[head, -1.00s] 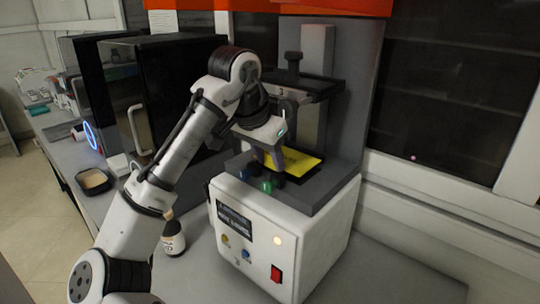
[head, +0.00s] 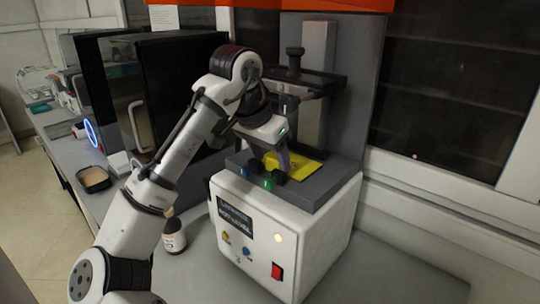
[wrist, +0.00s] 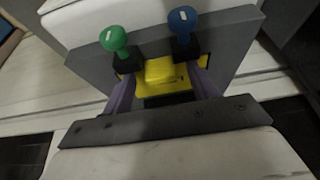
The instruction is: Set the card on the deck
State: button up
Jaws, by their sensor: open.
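The yellow card (head: 308,168) lies flat on the grey deck (head: 318,193) of the white machine, behind the green and blue knobs. In the wrist view the card (wrist: 178,91) shows a raised, brighter yellow block in its middle. My gripper (head: 279,160) is low over the card. In the wrist view its purple fingers (wrist: 165,90) are spread, one on each side of the block, with gaps visible. The card's near edge is partly hidden by the fingers and knobs in the head view.
The green knob (wrist: 115,40) and blue knob (wrist: 184,24) stand at the deck's edge, close to my fingers. A dark press frame (head: 312,82) rises behind the deck. A bottle (head: 174,238) stands left of the machine. The counter's front right is clear.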

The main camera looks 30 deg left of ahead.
jog(key=v, duration=1.3)
jog(key=shift+r, duration=0.45)
jog(key=shift+s+f, duration=0.1)
